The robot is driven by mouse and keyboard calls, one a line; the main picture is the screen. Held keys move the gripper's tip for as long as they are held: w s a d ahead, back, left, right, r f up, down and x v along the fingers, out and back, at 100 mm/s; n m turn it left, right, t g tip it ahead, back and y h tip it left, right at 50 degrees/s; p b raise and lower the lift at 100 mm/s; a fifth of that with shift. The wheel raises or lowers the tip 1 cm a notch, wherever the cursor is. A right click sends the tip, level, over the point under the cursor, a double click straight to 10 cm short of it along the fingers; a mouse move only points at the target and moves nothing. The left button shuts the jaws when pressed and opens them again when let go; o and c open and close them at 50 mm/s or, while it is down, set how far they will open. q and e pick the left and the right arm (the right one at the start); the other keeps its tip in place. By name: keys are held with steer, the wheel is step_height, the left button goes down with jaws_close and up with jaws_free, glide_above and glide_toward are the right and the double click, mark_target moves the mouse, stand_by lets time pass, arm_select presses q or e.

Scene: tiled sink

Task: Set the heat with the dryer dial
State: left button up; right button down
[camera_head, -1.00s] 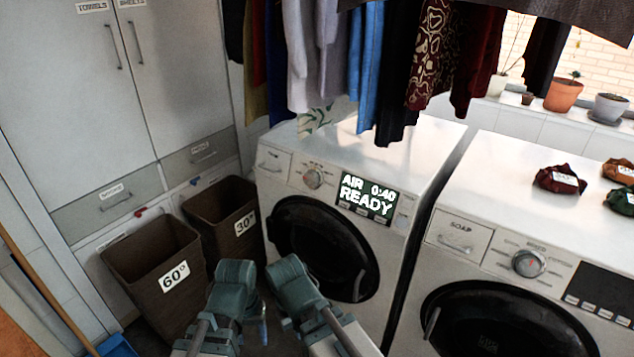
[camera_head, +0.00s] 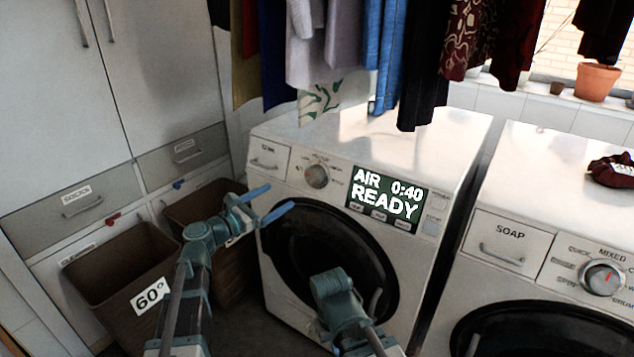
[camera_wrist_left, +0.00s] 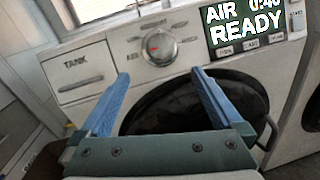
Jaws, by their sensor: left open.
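The dryer (camera_head: 340,240) is the left white machine, with a dark round door. Its dial (camera_head: 317,176) is a round silver knob at the upper left of its front panel. The dial also shows in the left wrist view (camera_wrist_left: 158,46), with a red mark on its face. The display (camera_head: 388,198) right of the dial reads AIR 0:40 READY. My left gripper (camera_head: 276,200) is open and empty, its blue fingers in front of the dryer, below and left of the dial. In the left wrist view the fingers (camera_wrist_left: 158,95) stand apart below the dial. My right gripper is not visible.
A second machine (camera_head: 535,270) with a SOAP drawer stands to the right. Laundry bins (camera_head: 113,260) stand left of the dryer by the cabinets. Clothes (camera_head: 400,60) hang above the dryer's top. The space before the dial looks clear.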

mark_target(311, 177)
arm_select(q)
steer(key=x, duration=1.3)
steer(key=shift+w+d, duration=0.2)
steer(key=shift+d, duration=0.15)
steer(key=shift+c, duration=0.2)
steer(key=c, duration=1.3)
steer(key=shift+r, duration=0.1)
